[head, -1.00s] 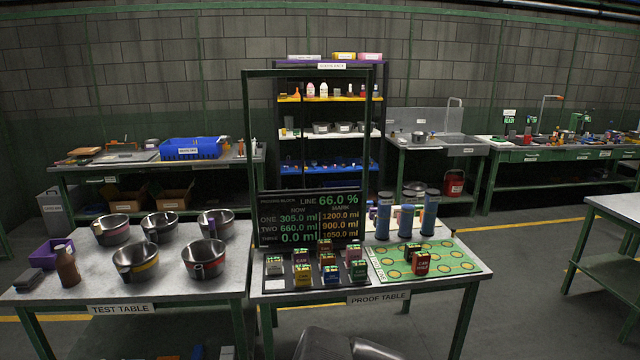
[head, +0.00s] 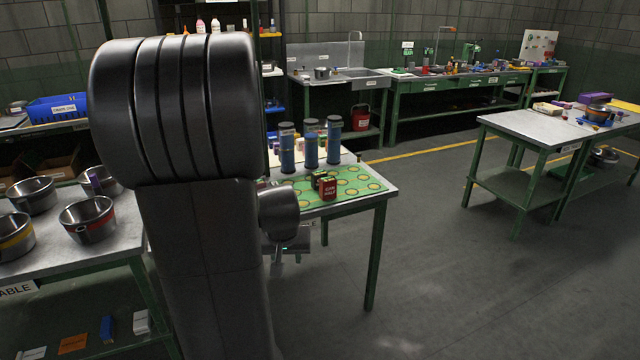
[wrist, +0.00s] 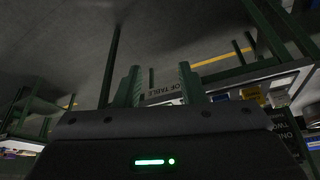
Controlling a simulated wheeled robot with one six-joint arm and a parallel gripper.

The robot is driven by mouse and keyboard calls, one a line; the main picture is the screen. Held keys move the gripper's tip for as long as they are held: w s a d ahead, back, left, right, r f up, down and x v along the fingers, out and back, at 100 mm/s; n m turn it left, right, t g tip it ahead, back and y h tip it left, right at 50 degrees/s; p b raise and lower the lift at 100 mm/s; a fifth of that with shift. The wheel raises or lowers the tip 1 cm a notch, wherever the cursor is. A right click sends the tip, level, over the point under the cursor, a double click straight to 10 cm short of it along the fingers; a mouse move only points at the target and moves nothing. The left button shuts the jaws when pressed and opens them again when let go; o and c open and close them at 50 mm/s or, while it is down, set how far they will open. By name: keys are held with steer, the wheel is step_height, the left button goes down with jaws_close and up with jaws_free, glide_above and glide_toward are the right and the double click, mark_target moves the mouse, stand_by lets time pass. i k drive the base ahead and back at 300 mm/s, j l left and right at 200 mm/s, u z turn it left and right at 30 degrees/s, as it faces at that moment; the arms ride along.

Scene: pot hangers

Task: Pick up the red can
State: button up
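A red can (head: 329,188) with a white label stands upright on the green mat (head: 352,196) with yellow circles, on the right part of the proof table. A darker can touches or stands just behind it. My gripper (head: 290,260) hangs in front of the table, below its top and left of the can, clear of it. In the wrist view two upright fingers stand apart with nothing between them, so my gripper (wrist: 159,75) is open and empty. The red can cannot be made out in the wrist view.
Blue cylinders (head: 311,148) stand behind the mat. My arm hides the proof table's left part. Metal pots (head: 89,220) stand on the test table at left. Another table (head: 535,126) stands at right, with free floor (head: 440,270) between.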

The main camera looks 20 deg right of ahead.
mark_target(328, 185)
steer(key=i+l+u, duration=0.1)
steer(key=l, duration=0.25)
steer(key=i+l+u, duration=0.1)
steer(key=i+l, duration=0.15)
steer(key=i+l+u, duration=0.1)
steer(key=l, duration=0.35)
steer(key=i+l+u, duration=0.1)
steer(key=l, duration=0.3)
steer(key=i+l+u, duration=0.1)
steer(key=i+l, duration=0.15)
steer(key=l, duration=0.15)
steer(key=i+l+u, duration=0.1)
steer(key=l, duration=0.3)
steer(key=i+l+u, duration=0.1)
steer(key=l, duration=0.3)
